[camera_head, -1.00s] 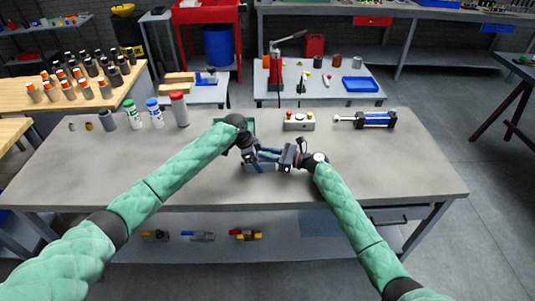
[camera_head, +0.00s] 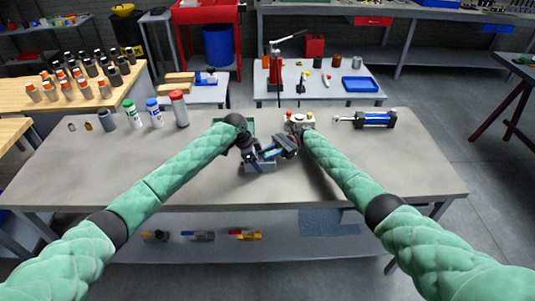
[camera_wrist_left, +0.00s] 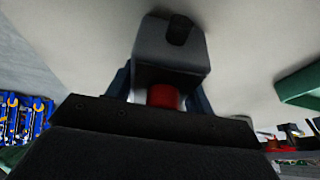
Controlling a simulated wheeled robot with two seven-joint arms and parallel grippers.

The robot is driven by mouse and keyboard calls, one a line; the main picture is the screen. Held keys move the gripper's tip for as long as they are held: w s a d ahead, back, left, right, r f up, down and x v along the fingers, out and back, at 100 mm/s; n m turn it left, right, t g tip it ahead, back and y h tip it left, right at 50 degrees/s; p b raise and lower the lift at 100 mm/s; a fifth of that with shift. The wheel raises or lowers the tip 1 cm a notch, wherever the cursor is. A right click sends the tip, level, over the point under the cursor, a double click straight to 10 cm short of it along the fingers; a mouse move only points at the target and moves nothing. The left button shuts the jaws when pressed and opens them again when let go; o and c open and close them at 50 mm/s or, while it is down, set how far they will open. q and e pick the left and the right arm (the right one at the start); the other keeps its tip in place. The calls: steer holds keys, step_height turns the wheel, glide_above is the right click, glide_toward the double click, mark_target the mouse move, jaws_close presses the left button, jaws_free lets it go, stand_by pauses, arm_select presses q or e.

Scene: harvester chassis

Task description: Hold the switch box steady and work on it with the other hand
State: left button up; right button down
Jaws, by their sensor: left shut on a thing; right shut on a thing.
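The grey switch box (camera_head: 262,168) sits on the near middle of the table, partly covered by both grippers. In the left wrist view the grey box (camera_wrist_left: 170,50) has a dark knob on one face, and a red part shows just below it between the blue fingers. My left gripper (camera_head: 254,160) is shut on the box from the left and above. My right gripper (camera_head: 270,153) reaches in from the right, tilted, with its blue fingers shut at the top of the box. The exact part it grips is hidden.
A button box (camera_head: 293,117) stands behind, partly covered by my right arm. A blue cylinder device (camera_head: 372,119) lies at right. A green tray (camera_head: 250,126) is behind my left gripper. Several bottles (camera_head: 156,114) stand back left. The table's right front is clear.

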steer(key=shift+a+f+n+g+h, duration=0.1)
steer(key=shift+f+n+g+h, duration=0.05)
steer(key=shift+n+g+h, duration=0.9)
steer(key=shift+g, duration=0.25)
steer(key=shift+n+g, duration=0.25)
steer(key=shift+g, duration=0.15)
steer(key=c, duration=1.3)
jaws_free()
steer(key=shift+o, duration=0.2)
steer(key=shift+s+m+t+y, duration=0.1)
steer(key=shift+m+t+y, duration=0.25)
steer(key=shift+m+t, duration=0.2)
